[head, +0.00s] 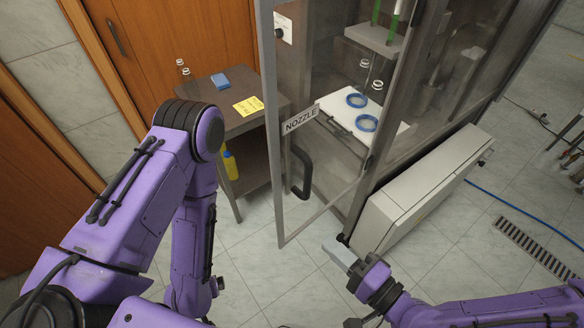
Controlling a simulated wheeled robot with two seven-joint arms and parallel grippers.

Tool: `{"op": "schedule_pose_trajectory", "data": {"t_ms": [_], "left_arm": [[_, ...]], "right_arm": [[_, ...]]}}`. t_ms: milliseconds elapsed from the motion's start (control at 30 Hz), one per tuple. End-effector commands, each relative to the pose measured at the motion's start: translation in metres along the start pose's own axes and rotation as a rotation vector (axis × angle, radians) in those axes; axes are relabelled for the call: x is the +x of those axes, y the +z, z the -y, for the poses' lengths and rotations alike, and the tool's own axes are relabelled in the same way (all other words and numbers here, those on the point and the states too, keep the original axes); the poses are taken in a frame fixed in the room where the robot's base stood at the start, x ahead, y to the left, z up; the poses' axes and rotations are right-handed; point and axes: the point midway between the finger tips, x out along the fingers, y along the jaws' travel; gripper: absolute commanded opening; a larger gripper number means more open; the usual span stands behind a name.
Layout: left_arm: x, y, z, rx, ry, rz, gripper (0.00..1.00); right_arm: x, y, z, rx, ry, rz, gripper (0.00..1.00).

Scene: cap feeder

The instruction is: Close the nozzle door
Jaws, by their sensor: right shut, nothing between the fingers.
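The nozzle door (318,150) is a glass panel in a grey metal frame with a white NOZZLE label. It stands open, swung out from the cabinet (365,190) toward me. Its dark handle (302,172) is on the free-edge side, at the left. My right gripper (336,250) is shut and empty, to the right of the door's lower free corner and in front of the cabinet base. I cannot tell whether it touches the door. My left arm reaches in from the left and bends down; its gripper is not visible.
Inside the cabinet, blue rings (357,100) lie on a white platform (340,108) near clear bottles. A small brown table (232,120) stands left of the door with a yellow note (248,105). A long beige box (420,190) lies right of my right gripper.

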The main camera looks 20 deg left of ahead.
Motion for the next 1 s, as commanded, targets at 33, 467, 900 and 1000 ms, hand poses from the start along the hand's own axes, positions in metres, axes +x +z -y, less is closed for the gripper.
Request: {"op": "schedule_pose_trajectory", "data": {"t_ms": [33, 467, 900, 1000], "left_arm": [[-0.006, -0.003, 0.0, 0.0, 0.0, -0.001, 0.97], [0.053, 0.022, -0.005, 0.0, 0.0, 0.0, 0.97], [0.023, 0.009, -0.003, -0.001, 0.001, -0.001, 0.97], [0.023, 0.009, -0.002, 0.0, 0.001, -0.001, 0.97]], "right_arm": [[0.0, -0.004, 0.018, -0.016, -0.037, -0.003, 0.0], [0.061, -0.004, 0.024, -0.034, -0.065, 0.004, 0.0], [0.135, -0.004, 0.033, -0.028, -0.062, 0.0, 0.0], [0.139, -0.004, 0.031, -0.029, -0.063, 0.0, 0.0]]}}
